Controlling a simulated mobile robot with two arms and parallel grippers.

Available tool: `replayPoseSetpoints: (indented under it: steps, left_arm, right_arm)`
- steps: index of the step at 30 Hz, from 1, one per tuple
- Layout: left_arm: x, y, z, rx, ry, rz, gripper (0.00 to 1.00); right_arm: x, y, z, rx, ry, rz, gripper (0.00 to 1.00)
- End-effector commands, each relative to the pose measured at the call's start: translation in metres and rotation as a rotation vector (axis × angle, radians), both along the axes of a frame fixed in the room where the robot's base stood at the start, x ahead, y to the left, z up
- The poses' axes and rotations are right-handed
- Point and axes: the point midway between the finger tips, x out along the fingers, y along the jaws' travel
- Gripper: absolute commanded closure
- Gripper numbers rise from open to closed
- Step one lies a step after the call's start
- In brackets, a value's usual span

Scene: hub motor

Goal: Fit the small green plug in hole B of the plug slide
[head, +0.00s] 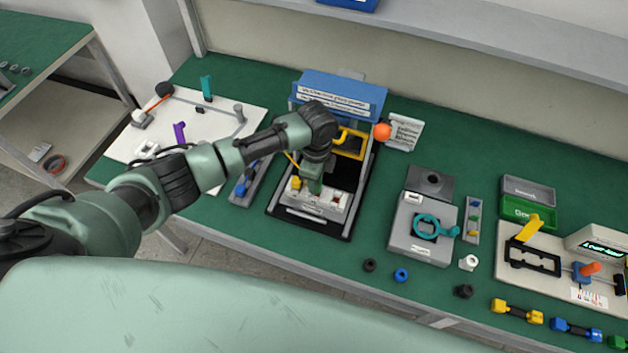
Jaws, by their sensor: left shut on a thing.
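My left gripper (315,183) reaches down over the light grey plug slide (331,214) in the black-based fixture. It is shut on what looks like the small green plug, which is mostly hidden by the jaws. The slide carries small coloured plugs or marks, a yellow one (296,183) to the left of the gripper. The holes and their letters are too small to read, and I cannot tell whether the plug is in a hole or just above one. My right gripper is not in view.
A blue labelled panel (340,92) and a yellow frame (350,146) stand behind the gripper. An orange ball (382,131) is to its right. A narrow tray (262,178) lies left of the fixture, and a grey box with a teal ring (423,227) stands to the right.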

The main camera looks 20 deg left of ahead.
Motion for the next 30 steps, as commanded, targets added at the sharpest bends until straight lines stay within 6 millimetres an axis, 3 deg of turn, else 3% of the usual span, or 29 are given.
replayPoseSetpoints:
  steps: [1, 9, 30]
  left_arm:
    - [0.0074, -0.0040, 0.0056, -0.010, -0.021, -0.006, 1.00]
    - [0.0112, -0.0051, 0.0042, -0.010, -0.021, -0.007, 1.00]
    - [0.0118, -0.0059, -0.0031, -0.011, -0.023, -0.008, 1.00]
  right_arm:
    - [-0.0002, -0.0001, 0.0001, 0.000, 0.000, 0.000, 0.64]
    - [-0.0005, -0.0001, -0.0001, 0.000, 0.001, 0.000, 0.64]
    - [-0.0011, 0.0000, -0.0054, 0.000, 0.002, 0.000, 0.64]
